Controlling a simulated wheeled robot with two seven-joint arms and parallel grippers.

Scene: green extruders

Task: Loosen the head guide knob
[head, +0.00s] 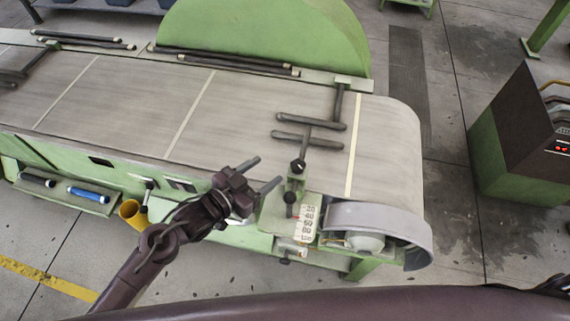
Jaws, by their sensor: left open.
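A green conveyor machine (390,115) with a grey belt fills the middle of the head view. Near its right end a dark guide rod carries two grey guide bars (310,121). On the green bracket at the near edge are a black knob (297,166) and a second black knob (289,198) below it. I cannot tell which is the head guide knob. My left gripper (268,170) is open and empty, just left of these knobs, with its fingers pointing toward them. No contact shows. My right gripper is not in view.
A numbered counter panel (307,219) and a grey curved cover (372,220) sit right of the bracket. A yellow funnel-like part (131,212) stands left of my arm. A dark and green cabinet (520,130) stands at right, with clear floor before it.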

